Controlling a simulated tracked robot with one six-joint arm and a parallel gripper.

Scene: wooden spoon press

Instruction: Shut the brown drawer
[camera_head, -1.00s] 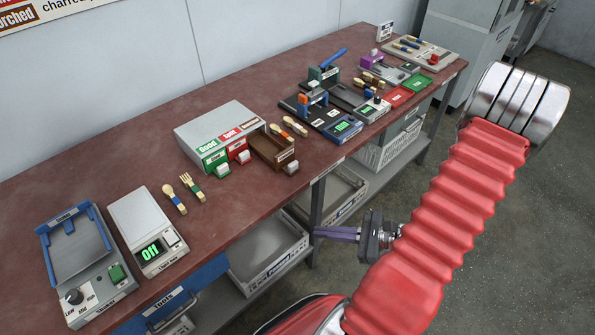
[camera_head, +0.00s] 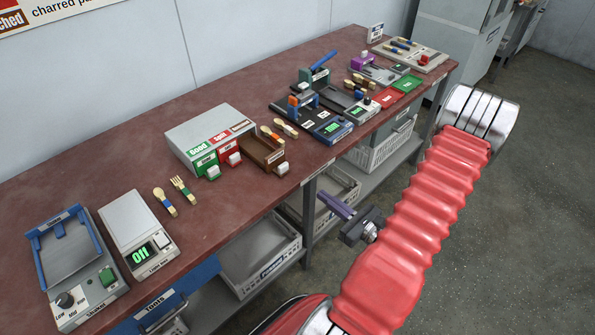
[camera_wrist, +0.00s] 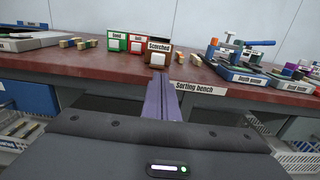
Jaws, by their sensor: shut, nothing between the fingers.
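The brown drawer (camera_head: 266,152) stands pulled out of the grey sorting box (camera_head: 209,130) on the bench, to the right of the green drawer (camera_head: 207,162) and the red drawer (camera_head: 229,153). Its white handle (camera_head: 282,168) faces the bench's front edge. In the wrist view the brown drawer front (camera_wrist: 158,51), labelled "Scorched", is straight ahead, beyond my fingertips. My gripper (camera_head: 325,198) is shut and empty, with purple fingers. It is in front of the bench edge and apart from the drawer. In the wrist view the fingers (camera_wrist: 160,86) point toward the drawer.
The bench edge (camera_wrist: 192,87) lies between my gripper and the drawer. Wooden forks and spoons (camera_head: 285,128) lie right of the drawer, near a dark press (camera_head: 315,118). White crates (camera_head: 262,258) stand on the shelf below. Bare bench top surrounds the drawer's front.

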